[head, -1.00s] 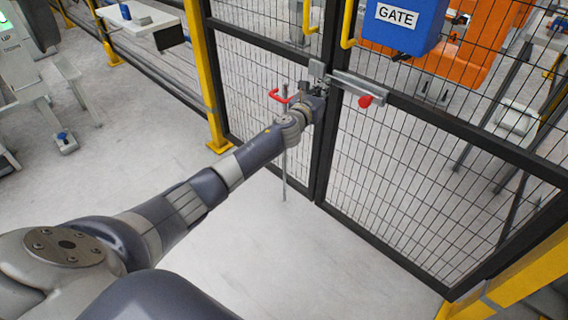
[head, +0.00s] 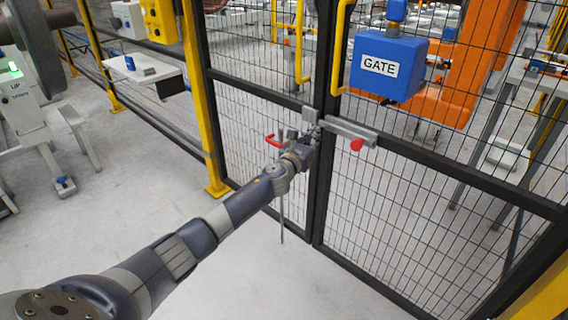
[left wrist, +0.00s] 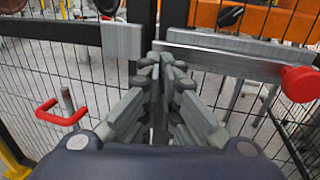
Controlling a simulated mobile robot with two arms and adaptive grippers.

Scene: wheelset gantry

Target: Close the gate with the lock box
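The mesh gate has two black-framed leaves that meet near the middle of the head view; I cannot tell whether a small gap remains. The blue lock box (head: 388,66), labelled GATE, is on the right leaf (head: 455,171). A grey slide bar (head: 345,129) with a red knob (head: 356,145) lies across the right leaf; it also shows in the left wrist view (left wrist: 235,60). A grey block (left wrist: 122,41) sits on the left side of the joint. My left gripper (head: 314,135) is at the joint below the bar, its fingertips together (left wrist: 165,60), with nothing visible between them. My right gripper is not in view.
A red handle (head: 270,141) on an upright grey rod (head: 281,220) is just left of my left gripper. Yellow posts (head: 200,100) and fencing stand to the left. An orange machine (head: 445,100) is behind the gate. The floor in front is clear.

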